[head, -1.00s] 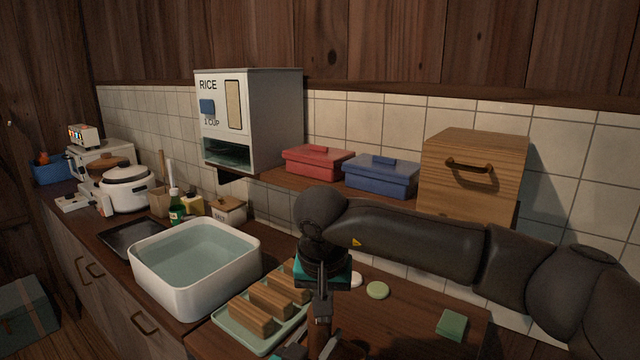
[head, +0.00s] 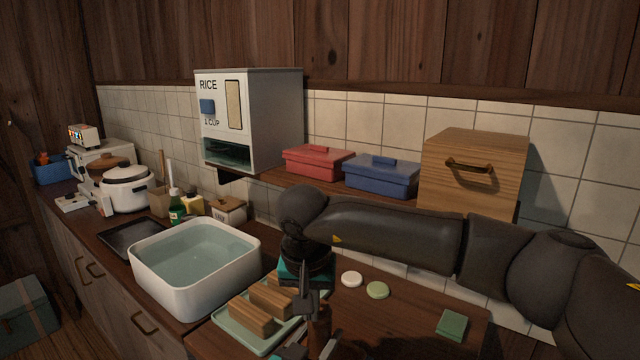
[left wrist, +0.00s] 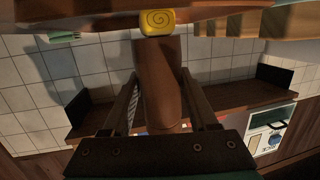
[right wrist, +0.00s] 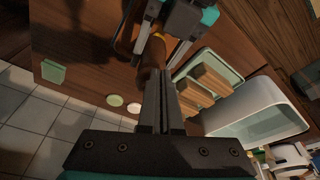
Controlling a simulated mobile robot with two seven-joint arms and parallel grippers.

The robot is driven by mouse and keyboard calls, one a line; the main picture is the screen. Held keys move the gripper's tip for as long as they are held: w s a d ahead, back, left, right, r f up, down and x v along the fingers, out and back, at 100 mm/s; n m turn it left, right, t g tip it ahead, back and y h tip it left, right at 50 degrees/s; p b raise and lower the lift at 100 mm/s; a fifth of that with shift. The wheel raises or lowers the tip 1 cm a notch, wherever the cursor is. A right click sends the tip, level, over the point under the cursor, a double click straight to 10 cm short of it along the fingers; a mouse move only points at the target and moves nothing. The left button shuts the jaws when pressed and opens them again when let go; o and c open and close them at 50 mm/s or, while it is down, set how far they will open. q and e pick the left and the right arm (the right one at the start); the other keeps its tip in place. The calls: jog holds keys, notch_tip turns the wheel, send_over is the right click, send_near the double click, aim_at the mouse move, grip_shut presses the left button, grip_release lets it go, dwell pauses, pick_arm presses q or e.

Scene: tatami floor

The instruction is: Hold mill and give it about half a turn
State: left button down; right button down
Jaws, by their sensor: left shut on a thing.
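The mill (head: 319,328) is a brown wooden cylinder, partly hidden at the bottom edge of the head view. In the left wrist view the mill (left wrist: 158,85) stands between the fingers of my left gripper (left wrist: 160,105), which is shut on it. A yellow patch with a spiral (left wrist: 157,22) shows at its end there. My right gripper (head: 304,303) points down beside the mill's upper part in the head view. In the right wrist view the fingers of my right gripper (right wrist: 164,78) are together, with their tips close to the mill (right wrist: 150,60); contact cannot be told.
A pale green tray (head: 233,337) with wooden-looking blocks lies just left of the mill. A white basin of water (head: 150,268) stands beyond it. A white disc (head: 351,279), a green disc (head: 378,290) and a green sponge-like block (head: 452,324) lie to the right, with bare counter between.

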dwell(0.4)
jog(key=w+v, duration=0.1)
jog(key=v, duration=0.5)
dwell(0.4)
jog(key=shift+r, duration=0.15)
jog(key=shift+d+f, duration=0.45)
jog(key=shift+f, duration=0.55)
jog(key=shift+d+f, duration=0.4)
jog(key=shift+f, duration=0.65)
jog(key=shift+d+f, duration=0.45)
jog(key=shift+f, duration=0.55)
jog(key=shift+w, duration=0.25)
jog(key=shift+a, duration=0.35)
